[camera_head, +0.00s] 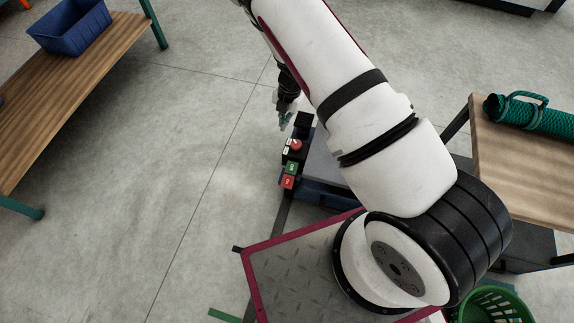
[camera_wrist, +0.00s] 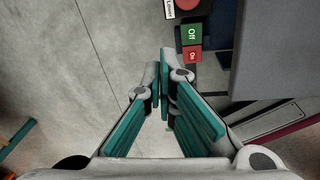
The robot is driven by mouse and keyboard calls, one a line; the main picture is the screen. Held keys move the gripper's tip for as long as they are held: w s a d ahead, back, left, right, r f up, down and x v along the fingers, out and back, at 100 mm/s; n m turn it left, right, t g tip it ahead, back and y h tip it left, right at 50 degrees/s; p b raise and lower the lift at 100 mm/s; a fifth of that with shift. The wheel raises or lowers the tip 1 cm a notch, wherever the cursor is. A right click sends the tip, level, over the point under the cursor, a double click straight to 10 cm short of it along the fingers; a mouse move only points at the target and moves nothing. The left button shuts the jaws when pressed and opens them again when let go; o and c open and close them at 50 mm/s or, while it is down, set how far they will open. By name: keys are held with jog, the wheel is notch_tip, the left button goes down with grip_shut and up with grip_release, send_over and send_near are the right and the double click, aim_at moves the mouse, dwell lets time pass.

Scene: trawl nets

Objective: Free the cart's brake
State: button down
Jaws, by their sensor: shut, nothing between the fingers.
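The cart (camera_head: 322,160) is a low grey platform with a dark blue edge, partly hidden behind my arm. A small control panel sits at its left end.
A wooden bench (camera_head: 78,75) with a blue bin (camera_head: 70,28) stands at the left. A wooden table (camera_head: 520,160) with a rolled green net (camera_head: 535,115) stands at the right. A green basket (camera_head: 494,305) is at the lower right. The floor left of the cart is clear.

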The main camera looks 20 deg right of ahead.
jog(key=s+f+n+g+b, duration=0.1)
jog(key=s+f+g, duration=0.1)
jog(key=s+f, duration=0.2)
notch_tip(320, 180, down, 3)
jog(key=shift+s+d+r+n, duration=0.2)
jog(key=shift+s+d+n, duration=0.1)
jog(key=shift+n, duration=0.1)
jog(key=b, duration=0.6)
send_over(288, 171)
notch_tip(288, 171, down, 12)
jog(key=shift+w+d+f, duration=0.15)
jog(key=shift+f, duration=0.05)
jog(key=shift+w+d+f+b, duration=0.1)
jog(key=shift+w+f+b, duration=0.05)
jog(key=shift+f+b, duration=0.4)
